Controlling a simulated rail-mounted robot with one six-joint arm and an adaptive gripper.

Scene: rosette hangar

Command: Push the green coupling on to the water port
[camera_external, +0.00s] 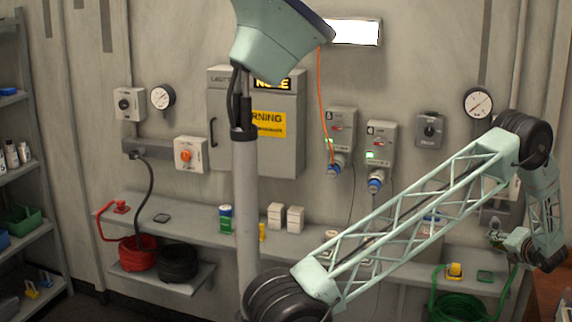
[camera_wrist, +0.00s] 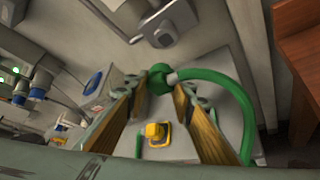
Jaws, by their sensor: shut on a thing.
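The green coupling (camera_wrist: 160,78) is at the tips of my gripper (camera_wrist: 157,92) in the wrist view, with the green hose (camera_wrist: 232,90) running from it to the right and down. My gripper is shut on the coupling. In the external view my gripper (camera_external: 500,238) is at the far right, in front of the wall, and the coupling is too small there to make out clearly. A grey wall fitting with a short spout (camera_wrist: 140,66) lies just beyond the coupling in the wrist view. It looks like the water port, but I cannot tell whether the coupling touches it.
A shelf (camera_external: 185,225) runs along the wall. A yellow piece (camera_external: 455,270) sits on it below my gripper; the coiled green hose (camera_external: 460,306) hangs lower. Blue-ended connectors (camera_external: 376,181) are on the wall to the left. A brown wooden surface (camera_wrist: 300,45) stands at right.

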